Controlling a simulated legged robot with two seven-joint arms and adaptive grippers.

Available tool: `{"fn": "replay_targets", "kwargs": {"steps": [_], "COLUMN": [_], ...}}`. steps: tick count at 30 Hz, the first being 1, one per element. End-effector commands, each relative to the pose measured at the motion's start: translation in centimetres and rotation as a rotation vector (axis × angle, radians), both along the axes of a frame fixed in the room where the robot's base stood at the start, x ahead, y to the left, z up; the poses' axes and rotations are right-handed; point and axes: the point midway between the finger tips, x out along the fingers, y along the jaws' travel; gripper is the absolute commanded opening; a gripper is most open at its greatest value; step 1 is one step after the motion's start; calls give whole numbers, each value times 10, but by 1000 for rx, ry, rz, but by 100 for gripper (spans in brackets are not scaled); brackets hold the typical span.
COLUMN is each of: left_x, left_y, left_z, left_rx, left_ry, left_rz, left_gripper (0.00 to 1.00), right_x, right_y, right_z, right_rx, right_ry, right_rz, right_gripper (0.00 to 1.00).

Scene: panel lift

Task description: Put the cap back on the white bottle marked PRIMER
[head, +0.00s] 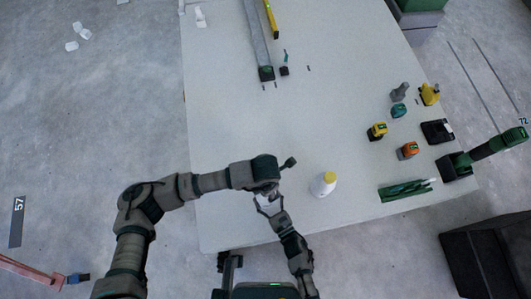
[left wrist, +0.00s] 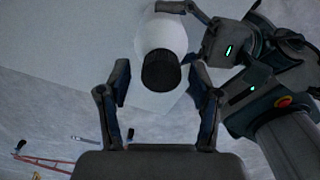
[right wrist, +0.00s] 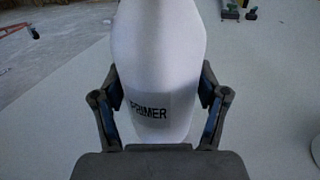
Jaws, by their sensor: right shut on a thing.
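The white PRIMER bottle (right wrist: 158,75) is held in my right gripper (right wrist: 158,92), with a finger on each side and the black lettering facing the right wrist camera. In the left wrist view, a black cap (left wrist: 161,71) is at the end of the white bottle (left wrist: 160,35), facing my left gripper (left wrist: 158,88). The cap looks in line with the bottle; how firmly it sits cannot be told. My left gripper is open, its fingers on either side of the cap with gaps showing. In the head view, my arms meet above the table's near edge and mostly hide the bottle.
A second white bottle with a yellow cap (head: 323,184) stands on the white table (head: 300,120) just right of my grippers. Drills, batteries and a green tool (head: 405,190) lie farther right. A long grey bar (head: 257,40) lies at the back. The table's middle is clear.

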Motion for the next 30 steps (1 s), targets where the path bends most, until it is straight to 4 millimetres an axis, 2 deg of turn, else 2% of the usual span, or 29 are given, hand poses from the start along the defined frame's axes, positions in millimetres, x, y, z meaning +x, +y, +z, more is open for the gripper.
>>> {"fn": "replay_targets", "kwargs": {"steps": [11,14,24,30], "left_x": [0,1,1,1], "left_y": [-1,0,0,0], "left_z": [6,20,90,114], "left_rx": [-2,-2,-1,-1], "left_ry": [0,-1,-2,1], "left_rz": [-1,0,-2,-1], "left_gripper": [68,68,68,68], "right_x": [0,0,0,0], "right_y": [0,0,0,0], "right_z": [0,0,0,0], "right_rx": [0,0,-1,0], "right_ry": [1,1,2,1], "right_rz": [0,0,0,0], "right_gripper": [0,0,0,0]}}
